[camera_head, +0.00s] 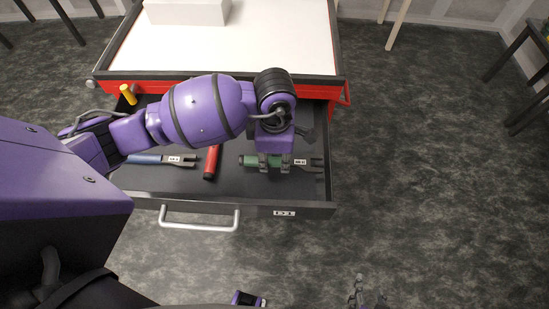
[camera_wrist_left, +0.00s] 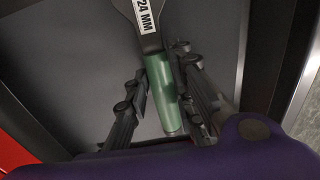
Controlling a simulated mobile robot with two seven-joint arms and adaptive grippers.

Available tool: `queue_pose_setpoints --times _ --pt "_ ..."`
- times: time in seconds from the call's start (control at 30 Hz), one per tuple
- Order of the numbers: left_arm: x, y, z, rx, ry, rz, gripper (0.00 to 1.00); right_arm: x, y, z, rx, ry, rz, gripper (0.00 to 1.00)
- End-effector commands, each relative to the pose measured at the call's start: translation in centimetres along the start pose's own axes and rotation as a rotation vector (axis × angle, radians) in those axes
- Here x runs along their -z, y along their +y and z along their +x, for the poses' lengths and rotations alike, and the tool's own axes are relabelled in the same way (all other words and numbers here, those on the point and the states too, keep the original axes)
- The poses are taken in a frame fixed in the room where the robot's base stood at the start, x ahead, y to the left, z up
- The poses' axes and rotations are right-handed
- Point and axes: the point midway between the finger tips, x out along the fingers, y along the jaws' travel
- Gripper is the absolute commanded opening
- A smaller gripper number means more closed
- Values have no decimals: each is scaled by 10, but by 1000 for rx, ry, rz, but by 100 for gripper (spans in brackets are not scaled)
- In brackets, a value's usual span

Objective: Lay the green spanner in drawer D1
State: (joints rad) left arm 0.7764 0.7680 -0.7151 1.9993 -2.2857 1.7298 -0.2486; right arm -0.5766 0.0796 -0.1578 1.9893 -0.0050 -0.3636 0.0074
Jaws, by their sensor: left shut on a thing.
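The green spanner (camera_head: 247,160) is inside the open drawer D1 (camera_head: 250,200), toward its right end, with its green handle to the left and its dark open jaw to the right. My left gripper (camera_head: 275,163) reaches down into the drawer and is shut on the handle. In the left wrist view the handle (camera_wrist_left: 163,92) lies between the two fingers of the left gripper (camera_wrist_left: 161,75), and the shank carries a "24 MM" label. Whether the spanner touches the drawer floor is unclear. My right gripper (camera_head: 365,294) shows only partly at the bottom edge, low and away from the drawer.
A blue-handled spanner (camera_head: 145,159), a red-handled tool (camera_head: 212,163) and a yellow-handled tool (camera_head: 128,95) are also in the drawer, left of the green spanner. The cabinet's white top (camera_head: 270,45) rises behind and carries a white block (camera_head: 187,11).

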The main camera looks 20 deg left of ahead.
Motion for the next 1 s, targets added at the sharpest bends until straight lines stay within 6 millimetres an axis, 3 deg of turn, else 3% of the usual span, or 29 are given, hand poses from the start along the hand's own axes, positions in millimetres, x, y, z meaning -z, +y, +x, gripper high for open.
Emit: queue_pose_setpoints --times 0.1,0.47,0.5,0.6,1.0 --pt "0 0 14 1 0 0 0 -2 0 0 0 -3 0 40" --pt "0 0 18 -1 0 1 0 -5 0 1 0 -8 -1 40" --pt "0 0 18 0 0 1 26 -4 0 1 0 -7 -1 40" --pt "0 0 17 -1 0 1 40 -4 0 1 0 -6 -1 40" --pt "0 0 11 -2 0 1 41 4 0 0 0 7 0 40"
